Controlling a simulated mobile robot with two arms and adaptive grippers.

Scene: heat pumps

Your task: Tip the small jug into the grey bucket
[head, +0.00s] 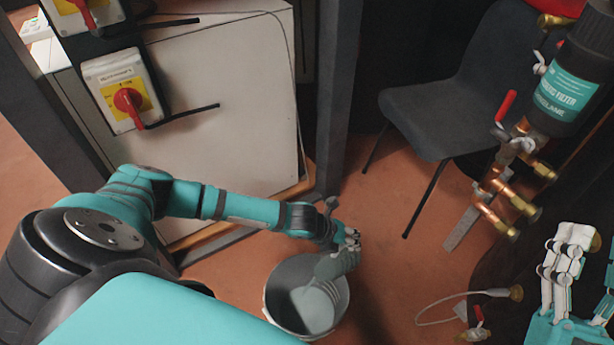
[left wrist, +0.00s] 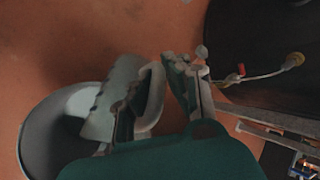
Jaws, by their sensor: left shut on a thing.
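The grey bucket (head: 270,290) stands on the floor at the bottom centre of the head view. It also shows at the left of the left wrist view (left wrist: 38,140). My left gripper (head: 346,241) is shut on the small jug (head: 334,266), a grey-green shape tilted over the bucket's far right rim. In the left wrist view the jug (left wrist: 112,100) overlaps the bucket. Its mouth is hard to make out. A pale patch shows inside the bucket; I cannot tell what it is. My right gripper (head: 566,262) is at the lower right, away from both; its opening is unclear.
A white cabinet (head: 225,110) stands behind my left arm, beside a dark post (head: 338,100). A dark chair (head: 445,105) is at the back. Copper pipework with a black filter (head: 565,95) is at right. A thin hose (head: 450,298) lies right of the bucket.

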